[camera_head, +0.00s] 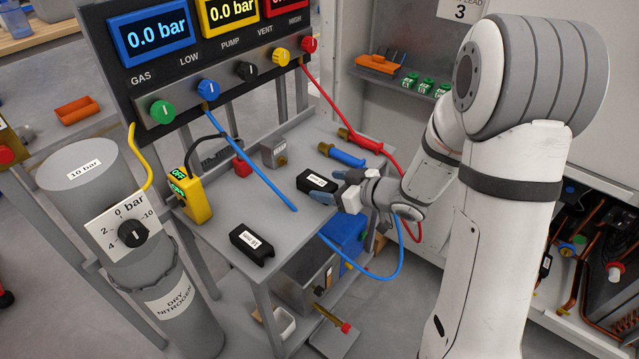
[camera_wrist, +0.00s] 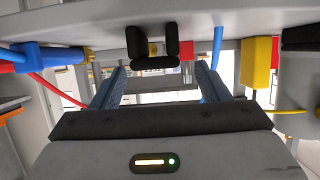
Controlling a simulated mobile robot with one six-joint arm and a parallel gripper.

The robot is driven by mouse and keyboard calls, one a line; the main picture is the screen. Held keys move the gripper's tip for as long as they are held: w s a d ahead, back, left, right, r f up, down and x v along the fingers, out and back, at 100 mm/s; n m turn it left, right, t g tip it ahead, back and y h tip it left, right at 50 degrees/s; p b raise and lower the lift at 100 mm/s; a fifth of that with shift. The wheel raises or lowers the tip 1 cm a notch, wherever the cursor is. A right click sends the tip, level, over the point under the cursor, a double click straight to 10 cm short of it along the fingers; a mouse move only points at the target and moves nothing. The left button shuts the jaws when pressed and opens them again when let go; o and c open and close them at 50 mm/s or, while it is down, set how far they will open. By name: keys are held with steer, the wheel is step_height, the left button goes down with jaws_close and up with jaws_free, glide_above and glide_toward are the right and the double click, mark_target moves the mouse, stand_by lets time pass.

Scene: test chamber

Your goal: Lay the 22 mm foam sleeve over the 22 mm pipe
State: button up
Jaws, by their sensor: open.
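A black foam sleeve (camera_head: 317,182) with a white label lies on the grey cart top; its label is too small to read surely. My gripper (camera_head: 338,189) is open at its right end. In the wrist view the sleeve (camera_wrist: 153,63) shows end-on as a black U shape, between and beyond the open fingertips (camera_wrist: 160,80), with no visible contact. A second labelled black sleeve (camera_head: 251,244) lies at the cart's front edge. Copper pipes (camera_head: 571,275) run in the lower cabinet at right; which one is 22 mm I cannot tell.
A yellow meter (camera_head: 191,196), a blue hose (camera_head: 250,165) and blue and red fittings (camera_head: 348,157) surround the sleeves on the cart. A grey nitrogen cylinder (camera_head: 130,235) stands at left. Bare cart top (camera_head: 230,205) lies between the two sleeves.

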mark_target(320, 182)
steer(key=b+x, duration=0.1)
steer(key=x, duration=0.3)
steer(key=shift+w+f, duration=0.2)
steer(key=shift+w, duration=0.1)
steer(key=shift+w+a, duration=0.2)
steer(key=shift+a, duration=0.1)
steer(key=shift+c, duration=0.4)
steer(key=c, duration=1)
steer(key=shift+o, duration=0.2)
